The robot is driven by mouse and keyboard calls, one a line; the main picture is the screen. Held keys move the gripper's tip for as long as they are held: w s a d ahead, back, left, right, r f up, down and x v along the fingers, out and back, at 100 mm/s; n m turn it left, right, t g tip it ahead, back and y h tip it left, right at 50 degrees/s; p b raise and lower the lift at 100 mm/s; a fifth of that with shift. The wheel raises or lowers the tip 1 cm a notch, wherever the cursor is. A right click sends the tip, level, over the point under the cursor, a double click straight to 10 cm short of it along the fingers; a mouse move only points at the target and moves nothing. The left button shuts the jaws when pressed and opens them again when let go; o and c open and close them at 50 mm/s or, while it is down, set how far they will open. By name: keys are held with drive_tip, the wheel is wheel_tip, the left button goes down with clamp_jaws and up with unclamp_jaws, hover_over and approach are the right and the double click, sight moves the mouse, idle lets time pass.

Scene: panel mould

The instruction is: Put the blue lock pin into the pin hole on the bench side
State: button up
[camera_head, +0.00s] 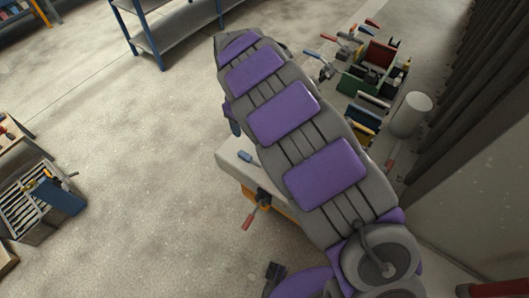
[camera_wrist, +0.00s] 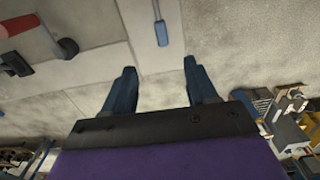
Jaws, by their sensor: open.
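The blue lock pin (camera_wrist: 161,32) lies on a pale grey surface at the top centre of the wrist view, its thin shaft running up to the picture's edge. In the head view a small blue piece, apparently the same pin (camera_head: 245,157), lies on the light bench top (camera_head: 229,163). My gripper (camera_wrist: 161,84) is open and empty. Its two dark blue fingers are spread apart, and the pin lies beyond the fingertips, in line with the gap. I cannot make out the pin hole.
A red-handled clamp (camera_head: 251,215) sticks out from the bench's front side; a red handle (camera_wrist: 15,25) shows in the wrist view. My own purple and grey body hides much of the bench. Tool boxes (camera_head: 372,75) and a white cylinder (camera_head: 411,115) stand right.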

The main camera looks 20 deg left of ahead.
drive_tip(key=b, duration=0.3)
hover_over(246, 155)
wheel_tip(246, 155, down, 12)
drive_tip(key=shift+s+a+f, duration=0.1)
drive_tip(key=shift+a+f, duration=0.05)
drive_tip(key=shift+f, duration=0.1)
drive_tip(key=shift+a+f, duration=0.3)
drive_tip(key=shift+f, duration=0.55)
drive_tip(key=f, duration=0.2)
drive_tip(key=d+f+b, duration=0.1)
drive_tip(key=f, duration=0.1)
drive_tip(key=shift+f, duration=0.1)
drive_tip(key=shift+c, duration=0.2)
